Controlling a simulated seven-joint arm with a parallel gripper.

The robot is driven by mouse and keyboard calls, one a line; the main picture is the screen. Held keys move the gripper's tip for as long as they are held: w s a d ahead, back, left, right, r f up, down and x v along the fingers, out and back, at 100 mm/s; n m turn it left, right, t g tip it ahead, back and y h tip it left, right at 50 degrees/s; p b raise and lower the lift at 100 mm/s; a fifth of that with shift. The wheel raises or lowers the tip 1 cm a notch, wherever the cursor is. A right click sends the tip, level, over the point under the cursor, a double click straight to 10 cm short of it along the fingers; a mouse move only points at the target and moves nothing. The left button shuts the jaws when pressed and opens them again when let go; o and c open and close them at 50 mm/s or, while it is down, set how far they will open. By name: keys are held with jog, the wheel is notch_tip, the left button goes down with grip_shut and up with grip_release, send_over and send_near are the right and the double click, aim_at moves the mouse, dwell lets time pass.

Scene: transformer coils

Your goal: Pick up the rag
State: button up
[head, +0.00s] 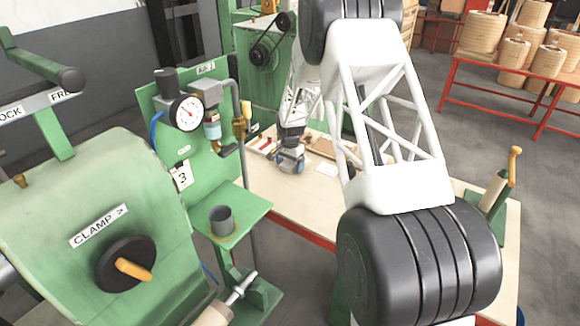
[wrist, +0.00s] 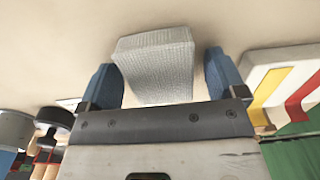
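The rag (wrist: 155,62) is a light grey, woven-textured folded block in the wrist view, on the pale tabletop. My gripper (wrist: 160,70) is open, with its two blue fingers on either side of the rag. The left finger overlaps the rag's left edge in the picture; whether it touches cannot be told. A narrow gap shows between the rag and the right finger. In the head view my gripper (head: 290,163) is low over the far part of the wooden table, and I cannot make out the rag there.
In the wrist view, a white tray (wrist: 258,72) with yellow and red strips lies right, and dark-capped items (wrist: 50,118) lie lower left. In the head view, the bench (head: 290,205) is clear in front of my gripper; a green machine (head: 75,220) stands left.

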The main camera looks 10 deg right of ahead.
aim_at(290, 164)
jog(key=c, duration=0.9)
jog(key=shift+r, duration=0.15)
jog(key=shift+r, duration=1.45)
jog(key=shift+s+r, duration=0.25)
jog(key=shift+s, duration=0.05)
jog(key=s, duration=0.5)
jog(key=s+r, duration=0.1)
jog(key=s, duration=0.9)
jog(key=shift+s+r, duration=0.15)
jog(key=shift+s, duration=0.05)
